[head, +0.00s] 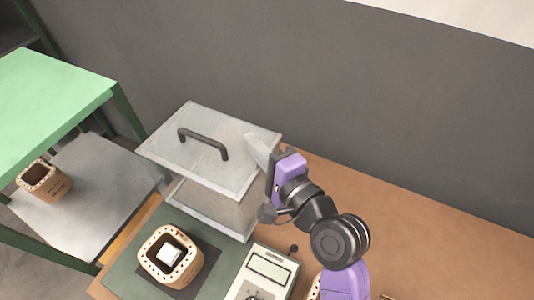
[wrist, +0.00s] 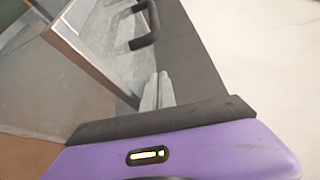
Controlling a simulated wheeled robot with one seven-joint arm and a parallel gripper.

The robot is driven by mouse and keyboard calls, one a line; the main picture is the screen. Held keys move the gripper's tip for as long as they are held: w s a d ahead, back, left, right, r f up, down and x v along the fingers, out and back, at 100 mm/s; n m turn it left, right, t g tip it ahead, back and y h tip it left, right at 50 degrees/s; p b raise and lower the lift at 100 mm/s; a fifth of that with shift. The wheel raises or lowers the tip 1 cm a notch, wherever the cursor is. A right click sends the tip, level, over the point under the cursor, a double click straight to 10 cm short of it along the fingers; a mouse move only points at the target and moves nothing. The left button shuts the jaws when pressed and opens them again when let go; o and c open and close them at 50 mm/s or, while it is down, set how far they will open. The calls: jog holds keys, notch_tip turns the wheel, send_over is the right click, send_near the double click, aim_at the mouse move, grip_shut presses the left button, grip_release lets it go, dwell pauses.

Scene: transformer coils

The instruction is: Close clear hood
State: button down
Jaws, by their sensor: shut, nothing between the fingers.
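The clear hood (head: 165,146) is a see-through box with a pale frame and a black handle (head: 205,143) on top. It stands at the back of the bench; whether its lid is fully down I cannot tell. My gripper (head: 256,148) is shut and empty, with its pale fingers at the hood's right top edge in the head view. In the wrist view the fingertips (wrist: 158,82) lie beside the hood's framed edge (wrist: 92,52), below the handle (wrist: 146,24). Whether they touch the hood is unclear.
A tan coil (head: 154,272) with a white block inside sits on the green mat (head: 121,270) in front of the hood. A meter (head: 267,268) is to its right. Another coil (head: 44,181) rests on a grey shelf at left. The brown bench (head: 430,230) is clear at right.

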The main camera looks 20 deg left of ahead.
aim_at(238, 160)
jog(key=shift+x, duration=0.85)
jog(key=s, duration=0.1)
jog(key=s+p, duration=0.1)
jog(key=shift+s+a+r+p, duration=0.15)
jog(key=shift+s+r+p, duration=0.15)
jog(key=shift+s+r, duration=0.1)
jog(key=shift+s+a, duration=0.15)
jog(key=shift+s, duration=0.45)
